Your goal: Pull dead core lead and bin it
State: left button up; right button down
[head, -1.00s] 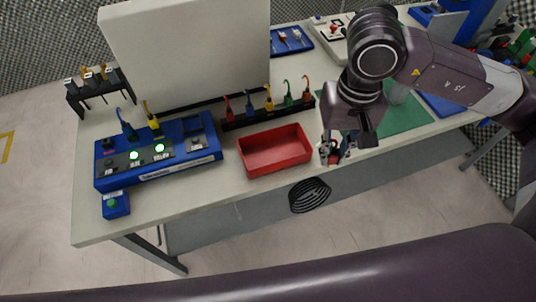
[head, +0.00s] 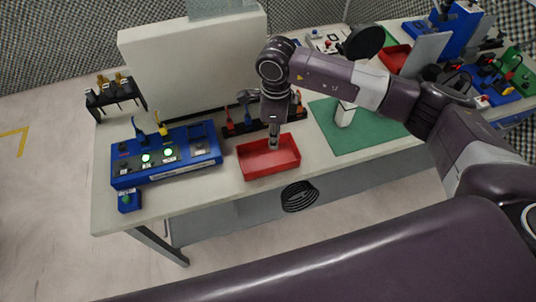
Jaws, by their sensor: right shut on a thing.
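A red open bin (head: 272,168) stands near the front edge of the table. My right gripper (head: 273,145) points down over the bin, its tips at or just inside the far rim. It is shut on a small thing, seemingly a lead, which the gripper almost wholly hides. The blue test box (head: 170,165) stands left of the bin with a blue lead (head: 139,133) and a yellow lead (head: 162,128) upright in it. Two green lights on the box are lit. My left gripper is not in view.
A black rack with several coloured leads (head: 230,122) stands behind the bin, partly hidden by my right arm. A small blue box (head: 129,200) with a green button sits at the left front. A tall pale panel (head: 195,62) stands behind. A green mat (head: 375,134) lies to the right.

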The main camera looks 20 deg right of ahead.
jog(key=shift+f, duration=0.7)
notch_tip(320, 180, down, 4)
jog(key=shift+r+b, duration=0.1)
jog(key=shift+b, duration=1)
jog(key=shift+f, duration=0.4)
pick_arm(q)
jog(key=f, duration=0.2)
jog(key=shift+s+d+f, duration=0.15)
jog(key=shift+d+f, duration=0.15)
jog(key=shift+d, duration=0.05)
pick_arm(e)
jog(key=c, duration=1.8)
grip_release()
jog(key=shift+o, duration=0.2)
jog(key=shift+r, duration=0.2)
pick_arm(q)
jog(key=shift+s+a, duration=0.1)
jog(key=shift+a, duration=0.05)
pick_arm(e)
notch_tip(320, 180, up, 12)
jog(key=shift+f, duration=0.15)
